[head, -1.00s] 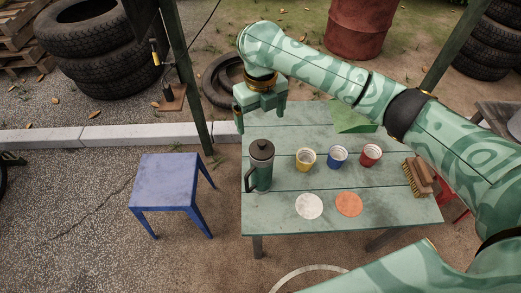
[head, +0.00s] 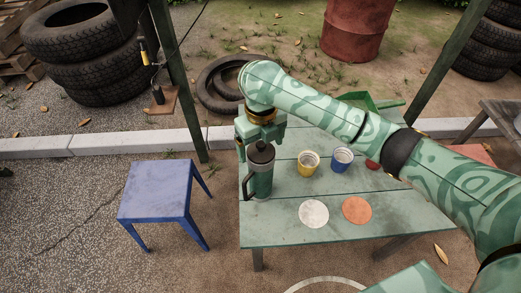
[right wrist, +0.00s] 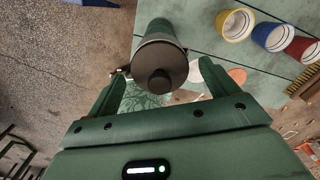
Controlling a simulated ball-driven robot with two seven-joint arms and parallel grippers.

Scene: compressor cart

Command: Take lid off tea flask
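The tea flask (head: 261,183), dark green with a black handle on its left, stands upright on the green table near its left edge. Its dark round lid (head: 261,154) with a small knob is on it. My right gripper (head: 259,142) is at the flask's top, partly behind the lid in the head view. In the right wrist view the lid (right wrist: 160,65) lies between the two spread fingers of the gripper (right wrist: 161,88), with gaps on both sides. The gripper is open and holds nothing. My left gripper is not in view.
The table (head: 285,233) also bears a yellow cup (head: 308,163), a blue cup (head: 341,160), a red cup (head: 372,164) partly hidden by my arm, a white disc (head: 313,214) and an orange disc (head: 357,210). A blue stool (head: 157,190) stands to the left.

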